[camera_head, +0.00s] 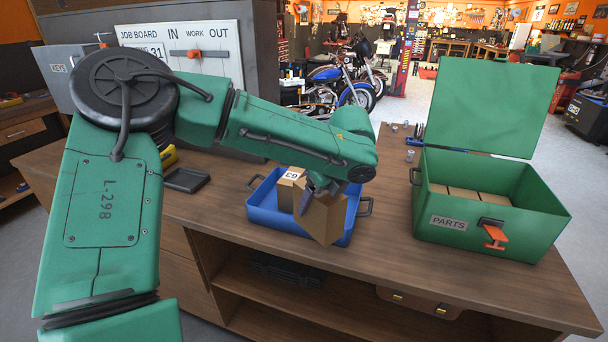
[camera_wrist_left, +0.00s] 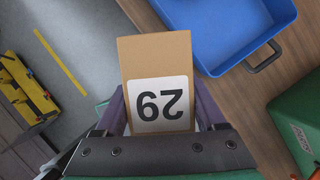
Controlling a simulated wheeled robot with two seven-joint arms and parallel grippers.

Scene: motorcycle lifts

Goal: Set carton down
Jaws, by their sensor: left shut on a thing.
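My left gripper (camera_head: 318,190) is shut on a brown carton (camera_head: 324,219), which is tilted in front of the blue tray (camera_head: 349,234) in the head view. In the left wrist view the carton (camera_wrist_left: 152,56), labelled 29, sits between the fingers of the gripper (camera_wrist_left: 158,108). There the blue tray (camera_wrist_left: 225,35) lies beyond it to the upper right. Another carton (camera_head: 286,192), with a 63 label, stands in the tray, partly hidden by the gripper. My right gripper is not in view.
An open green PARTS box (camera_head: 490,236) holding several cartons stands on the workbench (camera_head: 395,250) at the right. A dark flat tray (camera_head: 187,180) lies left of the blue tray. Bare bench lies between the blue tray and the green box. Motorcycles stand behind.

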